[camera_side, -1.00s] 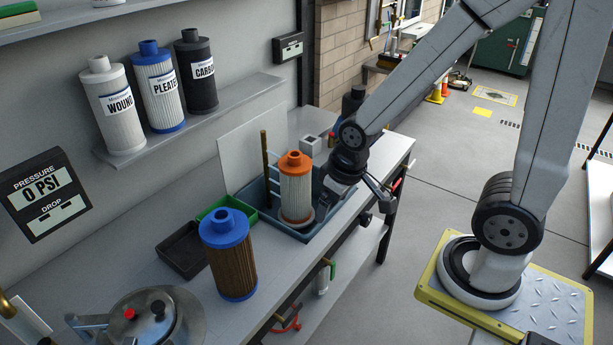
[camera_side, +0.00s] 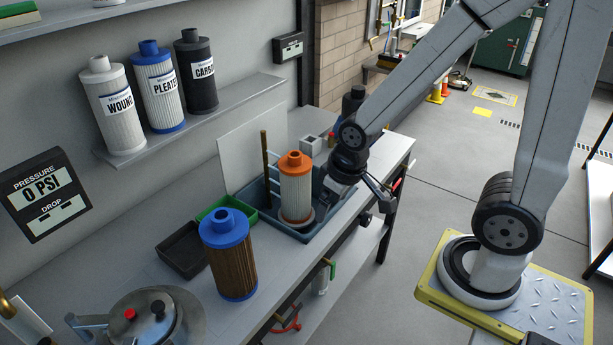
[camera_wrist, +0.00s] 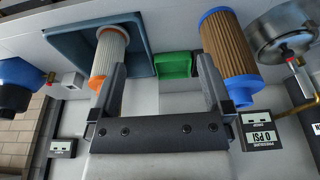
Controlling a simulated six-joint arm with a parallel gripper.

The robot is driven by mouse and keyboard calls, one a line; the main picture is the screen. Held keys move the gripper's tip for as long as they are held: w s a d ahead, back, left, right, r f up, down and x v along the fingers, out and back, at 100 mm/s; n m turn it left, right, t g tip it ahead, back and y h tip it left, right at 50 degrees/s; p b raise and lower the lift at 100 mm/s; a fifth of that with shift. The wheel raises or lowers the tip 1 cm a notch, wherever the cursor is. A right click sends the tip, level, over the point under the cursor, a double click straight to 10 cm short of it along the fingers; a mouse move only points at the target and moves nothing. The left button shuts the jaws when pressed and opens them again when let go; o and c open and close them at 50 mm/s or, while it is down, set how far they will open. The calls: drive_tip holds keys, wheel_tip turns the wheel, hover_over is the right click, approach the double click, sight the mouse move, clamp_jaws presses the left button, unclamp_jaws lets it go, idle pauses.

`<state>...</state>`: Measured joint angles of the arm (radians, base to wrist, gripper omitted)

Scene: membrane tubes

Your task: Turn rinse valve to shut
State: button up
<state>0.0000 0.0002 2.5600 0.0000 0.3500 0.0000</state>
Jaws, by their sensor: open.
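My gripper (camera_side: 335,188) is by the blue-grey basin (camera_side: 322,227) on the bench. In the wrist view my gripper (camera_wrist: 162,65) has its two fingers wide apart with nothing between them. A white pleated filter with an orange cap (camera_side: 295,160) stands in the basin, beside my gripper. I cannot tell for sure which part is the rinse valve. A green handle (camera_side: 332,268) is on a fitting below the bench's front edge, and an orange-red one (camera_side: 292,323) is lower left. A small red-and-brass fitting (camera_side: 332,138) is behind the basin; it also shows in the wrist view (camera_wrist: 50,77).
A brown filter with blue caps (camera_side: 228,255) stands on the bench. Near it are a black tray (camera_side: 182,252), a green tray (camera_side: 246,213) and a metal pot (camera_side: 165,325). A vertical brass pipe (camera_side: 265,155) rises at the basin. Labelled filters (camera_side: 112,105) stand on the wall shelf.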

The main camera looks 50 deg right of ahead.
drive_tip(key=c, duration=0.5)
drive_tip(key=t, duration=0.1)
hover_over(334, 267)
drive_tip(key=a, duration=0.2)
wheel_tip(334, 267, down, 14)
drive_tip(key=shift+t, duration=0.5)
drive_tip(key=s+f, duration=0.1)
drive_tip(key=f, duration=0.3)
drive_tip(key=d+f, duration=0.1)
drive_tip(key=f, duration=0.3)
drive_tip(key=s+d+f, duration=0.1)
drive_tip(key=f, duration=0.2)
drive_tip(key=shift+s+d+f, duration=0.1)
drive_tip(key=shift+s+f, duration=0.2)
drive_tip(key=shift+f, duration=0.1)
drive_tip(key=shift+f, duration=0.15)
drive_tip(key=shift+x, duration=3.75)
